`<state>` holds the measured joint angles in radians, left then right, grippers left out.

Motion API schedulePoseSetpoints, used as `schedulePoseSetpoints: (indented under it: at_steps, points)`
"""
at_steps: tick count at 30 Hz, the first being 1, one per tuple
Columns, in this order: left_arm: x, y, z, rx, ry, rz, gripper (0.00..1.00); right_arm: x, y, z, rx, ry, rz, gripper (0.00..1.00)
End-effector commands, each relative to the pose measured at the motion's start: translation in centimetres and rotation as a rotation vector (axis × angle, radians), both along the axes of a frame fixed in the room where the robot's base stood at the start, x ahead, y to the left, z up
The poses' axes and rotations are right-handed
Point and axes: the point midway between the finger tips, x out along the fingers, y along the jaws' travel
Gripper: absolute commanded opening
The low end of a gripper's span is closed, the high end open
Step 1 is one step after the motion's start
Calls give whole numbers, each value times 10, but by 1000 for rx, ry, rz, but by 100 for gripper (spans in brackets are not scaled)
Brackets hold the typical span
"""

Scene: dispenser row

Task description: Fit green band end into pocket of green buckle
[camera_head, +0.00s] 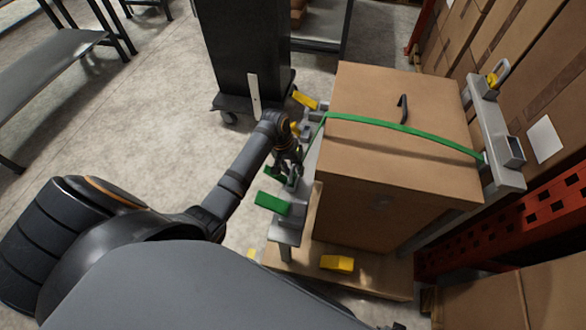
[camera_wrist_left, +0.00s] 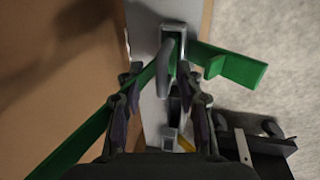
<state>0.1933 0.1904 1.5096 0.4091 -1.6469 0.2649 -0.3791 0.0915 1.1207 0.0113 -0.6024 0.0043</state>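The green band (camera_head: 400,129) runs over the top of a cardboard box (camera_head: 370,180) from the right-hand rail to the left-hand rail. Its near end slopes in from the lower left of the left wrist view (camera_wrist_left: 100,128) to the green buckle (camera_wrist_left: 172,50), a grey metal frame with a green tab (camera_wrist_left: 232,66). The tab also shows in the head view (camera_head: 271,203). My left gripper (camera_head: 292,165) is at the left rail, its fingers apart on either side of the buckle (camera_wrist_left: 160,78). Whether the band end sits inside the pocket cannot be told. My right gripper is out of view.
Yellow tabs (camera_head: 337,263) stick out along the left rail (camera_head: 286,232). A grey rail (camera_head: 494,135) stands on the box's right side. Orange racking (camera_head: 500,235) and more boxes fill the right.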

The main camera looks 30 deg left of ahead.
Motion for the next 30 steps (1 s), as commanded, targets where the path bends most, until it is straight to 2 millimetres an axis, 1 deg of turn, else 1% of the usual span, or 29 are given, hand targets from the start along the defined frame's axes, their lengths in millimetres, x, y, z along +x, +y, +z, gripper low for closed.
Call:
schedulePoseSetpoints:
  at_steps: [5, 8, 11, 15, 18, 21, 25, 30]
  points:
    - [0, 0, 1, 0, 0, 0, 35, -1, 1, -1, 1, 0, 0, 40]
    - [0, 2, 9, 1, -2, -1, 35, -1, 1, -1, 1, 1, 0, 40]
    - [-1, 7, 28, 3, -4, 0, 35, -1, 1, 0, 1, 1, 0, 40]
    - [-3, 15, 63, 3, -4, -2, 35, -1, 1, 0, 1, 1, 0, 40]
    - [-4, 20, 85, 3, -4, -1, 35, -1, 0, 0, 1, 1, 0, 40]
    - [-5, 24, 102, 2, -1, 0, 35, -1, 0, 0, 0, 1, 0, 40]
    - [-6, 26, 114, 1, 0, 0, 35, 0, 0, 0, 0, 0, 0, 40]
    - [-7, 26, 117, 0, 0, 0, 35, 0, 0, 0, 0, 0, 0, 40]
